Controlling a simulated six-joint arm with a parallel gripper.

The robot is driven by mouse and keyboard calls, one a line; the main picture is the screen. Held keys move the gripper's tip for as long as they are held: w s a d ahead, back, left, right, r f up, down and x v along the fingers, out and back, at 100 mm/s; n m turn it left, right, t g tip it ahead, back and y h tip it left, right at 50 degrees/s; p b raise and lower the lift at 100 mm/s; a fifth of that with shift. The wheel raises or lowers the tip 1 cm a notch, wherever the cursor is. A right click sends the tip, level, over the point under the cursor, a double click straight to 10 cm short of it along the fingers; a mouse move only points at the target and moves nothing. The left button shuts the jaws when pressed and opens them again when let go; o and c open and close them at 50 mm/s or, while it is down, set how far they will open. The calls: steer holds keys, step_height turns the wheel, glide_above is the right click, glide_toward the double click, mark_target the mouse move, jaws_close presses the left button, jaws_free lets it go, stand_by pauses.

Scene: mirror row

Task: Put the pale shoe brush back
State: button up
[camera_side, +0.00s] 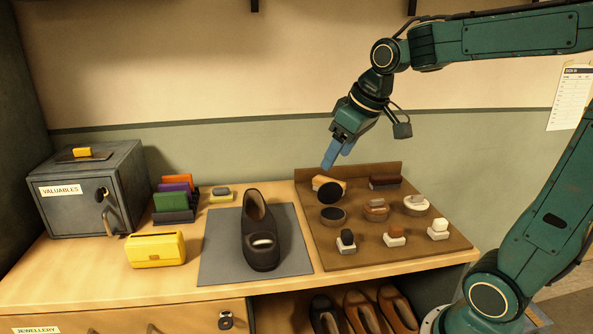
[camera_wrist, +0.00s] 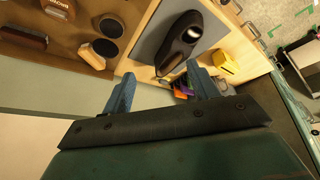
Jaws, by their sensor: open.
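A pale wooden block (camera_side: 320,181), which looks like the pale shoe brush, sits at the back left of the brown board (camera_side: 352,258) in the side view. A dark disc (camera_side: 331,194) is in front of it and hides part of it.
The board carries another dark disc (camera_side: 333,214) and several small brushes and pots. A black shoe (camera_side: 262,240) with a pale oval on it stands on a grey mat (camera_side: 220,240). A yellow box (camera_side: 155,249), coloured cards and a grey safe (camera_side: 75,205) are farther left.

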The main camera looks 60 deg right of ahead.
steer(key=s+a+f, duration=0.1)
steer(key=s+a, duration=0.2)
steer(key=s, duration=0.4)
steer(key=s+a+f, duration=0.2)
steer(key=s+a, duration=0.2)
steer(key=s, duration=0.3)
steer(key=shift+t, duration=0.3)
steer(key=shift+a, duration=0.1)
